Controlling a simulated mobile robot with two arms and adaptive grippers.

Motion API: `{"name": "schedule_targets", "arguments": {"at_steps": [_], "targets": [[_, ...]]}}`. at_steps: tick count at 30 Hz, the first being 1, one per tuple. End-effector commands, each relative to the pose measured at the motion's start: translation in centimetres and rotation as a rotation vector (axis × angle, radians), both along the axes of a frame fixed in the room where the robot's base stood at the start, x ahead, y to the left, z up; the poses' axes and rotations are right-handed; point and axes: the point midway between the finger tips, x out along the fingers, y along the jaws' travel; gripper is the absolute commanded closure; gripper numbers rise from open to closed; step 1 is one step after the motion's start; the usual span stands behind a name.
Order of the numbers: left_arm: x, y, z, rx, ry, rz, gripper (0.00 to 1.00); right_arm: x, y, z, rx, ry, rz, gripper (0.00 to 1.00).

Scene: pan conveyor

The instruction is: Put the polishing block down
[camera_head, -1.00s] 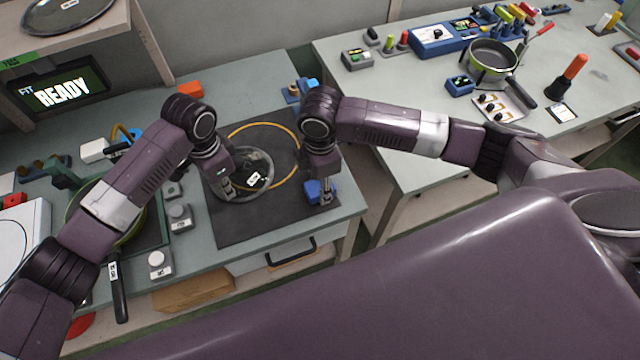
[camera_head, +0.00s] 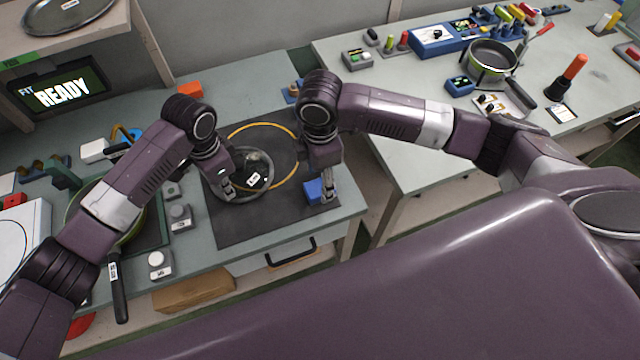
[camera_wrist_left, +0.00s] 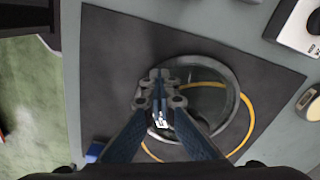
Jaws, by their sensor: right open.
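A blue block, which I take to be the polishing block (camera_head: 313,190), rests on the right part of the dark mat (camera_head: 235,228). My right gripper (camera_head: 328,196) is open just to the right of the block, very close to it; contact cannot be told. A round glass lid (camera_head: 262,186) with a white label lies on the mat. My left gripper (camera_head: 229,192) is at the lid's left rim. In the left wrist view its fingers (camera_wrist_left: 160,98) are close together over the rim of the lid (camera_wrist_left: 232,118), seemingly shut on it.
A yellow ring (camera_head: 296,165) marks the mat around the lid. A pan (camera_head: 118,290) sits in a green stand at the left. A drawer handle (camera_head: 290,253) is at the table front. The right table holds another pan (camera_head: 492,60) and several tools. The front mat is clear.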

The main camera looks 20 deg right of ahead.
Motion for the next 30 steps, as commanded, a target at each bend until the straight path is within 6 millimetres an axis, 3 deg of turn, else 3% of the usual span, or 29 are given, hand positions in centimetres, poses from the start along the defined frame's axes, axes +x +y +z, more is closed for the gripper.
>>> {"name": "schedule_targets", "arguments": {"at_steps": [6, 12, 18, 30], "targets": [[0.0, 0.0, -0.1, 0.001, 0.000, 0.000, 1.00, 0.1, 0.0, 4.9, 0.000, -0.004, 0.001, 0.47], [0.0, 0.0, -0.1, 0.001, 0.000, 0.000, 1.00, 0.1, 0.0, 7.8, -0.001, -0.002, 0.000, 0.47], [0.0, 0.0, -0.1, 0.001, 0.000, 0.000, 1.00, 0.0, 0.0, 8.7, -0.001, 0.000, 0.000, 0.47], [0.0, 0.0, -0.1, 0.001, 0.000, 0.000, 1.00, -0.2, 0.3, 8.4, 0.001, 0.003, 0.001, 0.44]]}}
